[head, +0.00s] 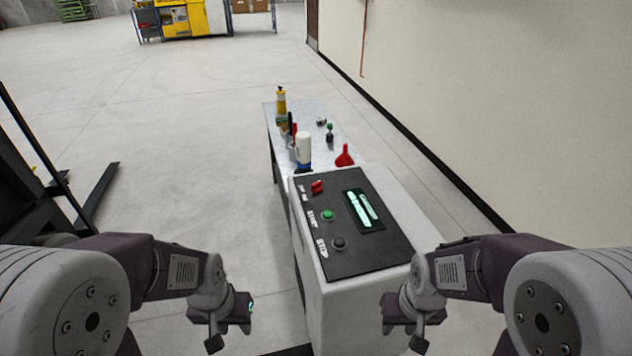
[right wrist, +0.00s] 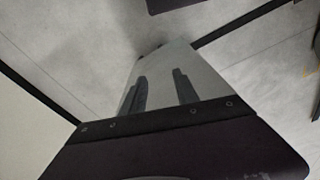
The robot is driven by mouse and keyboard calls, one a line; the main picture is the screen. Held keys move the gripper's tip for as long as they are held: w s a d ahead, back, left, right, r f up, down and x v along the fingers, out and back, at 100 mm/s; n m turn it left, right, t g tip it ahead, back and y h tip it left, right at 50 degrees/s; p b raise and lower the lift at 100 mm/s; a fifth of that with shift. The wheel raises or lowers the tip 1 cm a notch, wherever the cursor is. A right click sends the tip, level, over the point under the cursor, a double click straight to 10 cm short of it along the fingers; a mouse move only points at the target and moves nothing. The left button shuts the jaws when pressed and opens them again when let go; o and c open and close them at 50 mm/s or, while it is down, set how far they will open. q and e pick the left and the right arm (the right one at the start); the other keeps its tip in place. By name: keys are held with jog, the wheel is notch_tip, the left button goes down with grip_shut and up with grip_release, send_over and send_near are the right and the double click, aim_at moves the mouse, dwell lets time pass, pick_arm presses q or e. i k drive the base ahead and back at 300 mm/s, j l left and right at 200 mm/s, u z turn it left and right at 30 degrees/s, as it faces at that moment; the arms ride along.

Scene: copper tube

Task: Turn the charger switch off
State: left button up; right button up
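The charger (head: 355,300) is a white cabinet standing between my arms, with a black control panel (head: 372,250) on its top. A red switch (head: 317,187) sits at the panel's far left corner; its exact setting is too small to read. Below it are a green START button (head: 327,215) and a dark STOP button (head: 339,243). A lit display (head: 363,210) is at the right. My left gripper (head: 238,308) hangs left of the cabinet, its fingers unclear. My right gripper (head: 398,312) is at the cabinet's near right; the right wrist view shows its two fingers (right wrist: 160,92) apart and empty. Neither gripper is at the switch.
A table (head: 318,128) behind the charger holds a yellow bottle (head: 281,100), a white-and-blue container (head: 304,148), a red funnel (head: 344,156) and small items. A wall (head: 480,110) runs along the right. A dark forklift-like frame (head: 30,190) stands left. The floor between is clear.

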aim_at(316, 187)
jog(key=i+j, duration=0.1)
jog(key=j, duration=0.4)
jog(key=i+j+z, duration=0.1)
jog(key=j, duration=0.35)
jog(key=i+j+z, duration=0.1)
jog(key=i+j, duration=0.4)
